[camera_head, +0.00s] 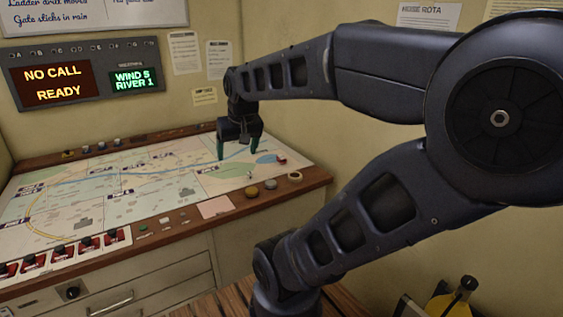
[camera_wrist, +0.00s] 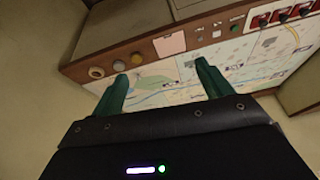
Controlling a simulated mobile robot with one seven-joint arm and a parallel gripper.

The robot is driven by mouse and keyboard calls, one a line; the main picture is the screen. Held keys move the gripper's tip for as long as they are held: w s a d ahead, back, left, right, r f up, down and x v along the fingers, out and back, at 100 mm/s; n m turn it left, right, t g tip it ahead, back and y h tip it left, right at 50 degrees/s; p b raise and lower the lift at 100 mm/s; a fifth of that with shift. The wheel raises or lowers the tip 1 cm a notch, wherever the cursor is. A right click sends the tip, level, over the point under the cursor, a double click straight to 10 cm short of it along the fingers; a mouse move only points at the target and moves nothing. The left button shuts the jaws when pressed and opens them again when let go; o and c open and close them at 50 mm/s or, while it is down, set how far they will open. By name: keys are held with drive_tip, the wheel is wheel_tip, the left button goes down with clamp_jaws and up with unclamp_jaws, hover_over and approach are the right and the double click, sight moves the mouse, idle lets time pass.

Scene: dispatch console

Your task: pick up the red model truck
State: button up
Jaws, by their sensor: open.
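A small red and white piece (camera_head: 281,158), which looks like the red model truck, sits near the right edge of the map board (camera_head: 130,195) in the head view. It is too small to make out in detail. My gripper (camera_head: 238,150) hangs over the right part of the map, to the left of this piece and apart from it. Its green fingers are spread with nothing between them. In the wrist view my gripper (camera_wrist: 162,70) also shows open, above the map. I cannot make out the truck there; the left finger may hide it.
A pale ring (camera_head: 295,176) and round knobs (camera_head: 252,191) sit on the wooden front rim. Red switches (camera_head: 60,253) line the front left. A display panel (camera_head: 85,75) hangs on the back wall. A wall stands close behind the map's right end.

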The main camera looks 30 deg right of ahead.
drive_tip(key=w+d+r+m+g, duration=0.15)
drive_tip(key=w+d+m, duration=0.4)
drive_tip(key=w, duration=0.75)
drive_tip(key=m+g+h, duration=0.4)
drive_tip(key=m, duration=0.9)
hover_over(281, 157)
drive_tip(key=w+a, duration=0.1)
drive_tip(key=a, duration=0.3)
wheel_tip(281, 157, down, 26)
drive_tip(key=shift+t+h, duration=0.25)
drive_tip(key=shift+h, duration=0.05)
drive_tip(key=shift+x, duration=5.3)
drive_tip(key=shift+s+d, duration=0.1)
drive_tip(key=shift+d, duration=0.1)
drive_tip(key=c, duration=1.1)
drive_tip(key=shift+o, duration=0.2)
drive_tip(key=shift+r, duration=0.15)
